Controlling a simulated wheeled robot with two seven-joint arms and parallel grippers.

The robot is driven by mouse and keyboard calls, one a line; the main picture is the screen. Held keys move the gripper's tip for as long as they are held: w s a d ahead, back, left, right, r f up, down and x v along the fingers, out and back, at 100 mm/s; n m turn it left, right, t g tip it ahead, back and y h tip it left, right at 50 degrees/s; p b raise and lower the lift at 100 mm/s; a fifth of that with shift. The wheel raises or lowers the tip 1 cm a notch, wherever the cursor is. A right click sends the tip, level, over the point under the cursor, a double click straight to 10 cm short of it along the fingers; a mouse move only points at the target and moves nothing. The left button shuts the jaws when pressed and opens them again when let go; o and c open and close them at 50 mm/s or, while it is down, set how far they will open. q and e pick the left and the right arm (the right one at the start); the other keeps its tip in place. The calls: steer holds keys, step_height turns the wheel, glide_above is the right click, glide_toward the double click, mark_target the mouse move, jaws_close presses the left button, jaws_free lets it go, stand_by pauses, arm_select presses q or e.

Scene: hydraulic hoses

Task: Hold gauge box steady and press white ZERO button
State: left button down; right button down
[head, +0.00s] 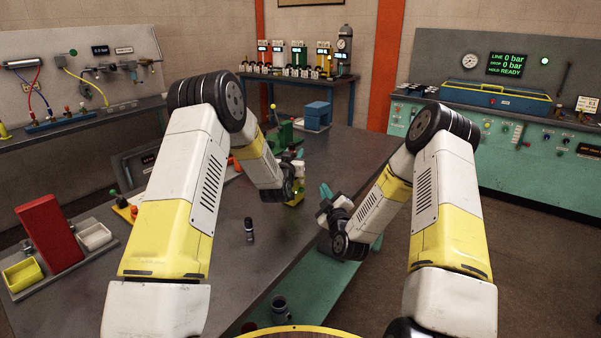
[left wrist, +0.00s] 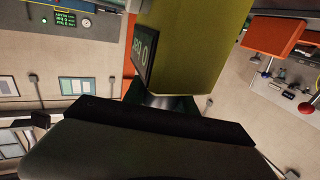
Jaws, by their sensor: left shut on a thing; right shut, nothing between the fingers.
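The gauge box (head: 297,197) is small and yellow-green in the head view, mostly hidden by my left gripper. In the left wrist view the box (left wrist: 190,45) is large and close, with a dark display on its left side, tilted in the picture. My left gripper (head: 294,180) is shut on the box and holds it over the grey bench. My right gripper (head: 326,191) has teal fingers, is shut and empty, and is a short way right of the box, apart from it. I cannot make out the white ZERO button in either view.
A small dark cylinder (head: 249,230) stands on the grey bench (head: 215,262). A red block (head: 48,232) and bins (head: 22,275) are at the left. A green fixture (head: 284,137) and a blue block (head: 318,113) are farther back. The bench front between my arms is mostly clear.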

arm_select(q)
steer(key=c, duration=0.9)
jaws_free()
steer(key=shift+s, duration=0.1)
